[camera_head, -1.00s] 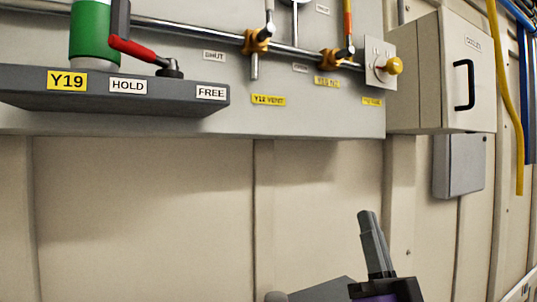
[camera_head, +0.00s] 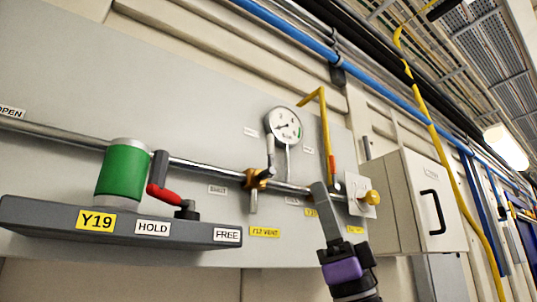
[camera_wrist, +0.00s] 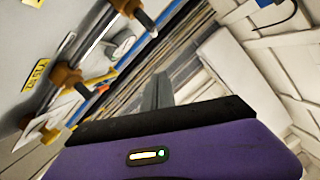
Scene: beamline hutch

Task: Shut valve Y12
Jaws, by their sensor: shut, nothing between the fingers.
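A grey panel carries a steel pipe with small brass valves. The brass valve (camera_head: 257,180) sits above a yellow label (camera_head: 265,232) that seems to read Y12 VENT; its small print is blurred. My gripper (camera_head: 325,212) is shut and empty, pointing up, to the right of that valve in the picture. It hides most of the second valve and part of its label. In the wrist view, my fingers (camera_wrist: 161,90) point away, and a brass valve (camera_wrist: 66,76) shows at left. I cannot tell whether contact exists.
A grey ledge labelled Y19 (camera_head: 96,221) juts out at left, with a green cylinder (camera_head: 123,174) and red lever (camera_head: 165,194). A round gauge (camera_head: 284,125) is above the pipe. A yellow knob (camera_head: 372,197) and grey cabinet (camera_head: 412,205) stand at right.

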